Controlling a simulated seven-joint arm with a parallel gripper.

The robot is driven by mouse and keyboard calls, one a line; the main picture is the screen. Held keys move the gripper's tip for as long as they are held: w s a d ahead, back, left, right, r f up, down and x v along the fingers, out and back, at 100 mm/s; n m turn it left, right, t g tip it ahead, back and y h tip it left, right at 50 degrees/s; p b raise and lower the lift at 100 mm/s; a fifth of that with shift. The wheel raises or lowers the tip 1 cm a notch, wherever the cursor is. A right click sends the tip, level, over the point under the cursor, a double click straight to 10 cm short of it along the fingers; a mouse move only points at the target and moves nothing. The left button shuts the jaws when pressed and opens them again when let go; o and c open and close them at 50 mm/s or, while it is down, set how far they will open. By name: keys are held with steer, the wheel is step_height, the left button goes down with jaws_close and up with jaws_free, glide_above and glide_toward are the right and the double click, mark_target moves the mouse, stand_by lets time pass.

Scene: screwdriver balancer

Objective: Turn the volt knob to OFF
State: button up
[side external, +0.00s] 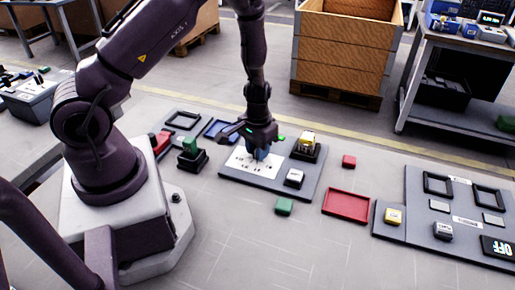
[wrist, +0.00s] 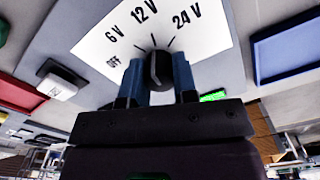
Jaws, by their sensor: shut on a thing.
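The volt knob (wrist: 158,70) is black and round, on a white dial plate (wrist: 110,52) marked OFF, 6 V, 12 V and 24 V. It looks turned toward about the 12 V mark, well away from OFF; its exact pointing is hard to tell. My gripper (wrist: 156,82) has its two blue fingers on either side of the knob, shut on it. In the side view my gripper (side external: 261,153) is low over the white dial plate (side external: 240,162) on a grey panel; there the knob is hidden.
A red tray (side external: 347,205), a green block (side external: 284,206) and a red block (side external: 349,161) lie nearby.

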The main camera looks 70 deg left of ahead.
steer(key=n, duration=1.3)
steer(key=shift+n, duration=0.3)
stand_by(0.4)
steer(key=o, duration=0.9)
step_height(320, 180, up, 13)
